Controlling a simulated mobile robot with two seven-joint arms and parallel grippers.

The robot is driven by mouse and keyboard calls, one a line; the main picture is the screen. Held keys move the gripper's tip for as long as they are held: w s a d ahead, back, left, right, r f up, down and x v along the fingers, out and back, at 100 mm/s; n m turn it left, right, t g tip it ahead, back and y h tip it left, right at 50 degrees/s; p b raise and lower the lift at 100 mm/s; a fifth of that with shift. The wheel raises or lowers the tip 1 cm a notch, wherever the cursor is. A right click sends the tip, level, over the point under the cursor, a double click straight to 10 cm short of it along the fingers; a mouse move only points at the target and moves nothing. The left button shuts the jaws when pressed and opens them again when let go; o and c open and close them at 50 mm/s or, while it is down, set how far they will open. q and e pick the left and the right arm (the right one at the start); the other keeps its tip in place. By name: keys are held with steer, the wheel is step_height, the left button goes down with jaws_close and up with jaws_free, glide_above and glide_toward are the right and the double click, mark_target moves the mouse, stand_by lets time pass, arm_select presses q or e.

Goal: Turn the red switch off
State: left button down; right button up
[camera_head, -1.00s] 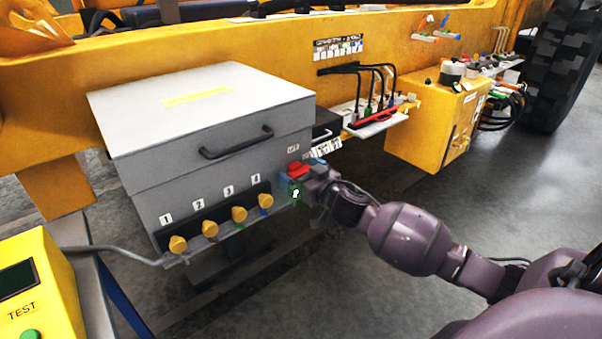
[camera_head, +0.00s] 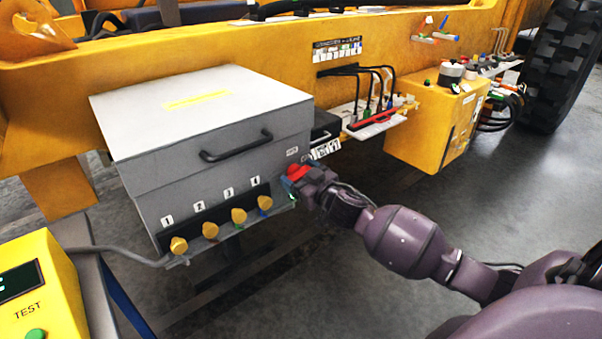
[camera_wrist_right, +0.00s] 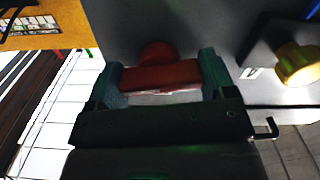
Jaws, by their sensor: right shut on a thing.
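The red switch (camera_head: 297,171) is on the right end of the grey box's front, under a small label. In the right wrist view its red handle (camera_wrist_right: 160,76) lies crosswise between the two fingers, with a round red part behind it against the grey panel. My right gripper (camera_head: 294,180) is at the switch, shut on the red handle, with one finger on each side. Its fingers (camera_wrist_right: 160,84) hide the handle's ends. My left gripper is not in view.
The grey box (camera_head: 185,150) has several yellow knobs (camera_head: 210,229) along its lower front and a black handle. A yellow test unit (camera_head: 45,290) stands at lower left. A yellow box (camera_head: 425,125) and a shelf with cables (camera_head: 372,125) are to the right.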

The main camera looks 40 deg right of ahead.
steer(key=shift+r+n+p, duration=0.15)
steer(key=shift+n+p, duration=0.25)
steer(key=shift+n, duration=0.5)
steer(key=shift+n+p, duration=0.35)
steer(key=shift+n, duration=0.95)
steer(key=n+p, duration=0.1)
steer(key=n, duration=0.2)
steer(key=shift+n, duration=0.4)
steer(key=n+p, duration=0.1)
steer(key=n, duration=0.1)
steer(key=shift+n, duration=0.4)
steer(key=n, duration=0.3)
steer(key=shift+f, duration=0.2)
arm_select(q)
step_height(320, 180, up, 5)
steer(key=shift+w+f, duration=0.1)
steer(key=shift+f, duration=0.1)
arm_select(e)
steer(key=shift+n, duration=0.8)
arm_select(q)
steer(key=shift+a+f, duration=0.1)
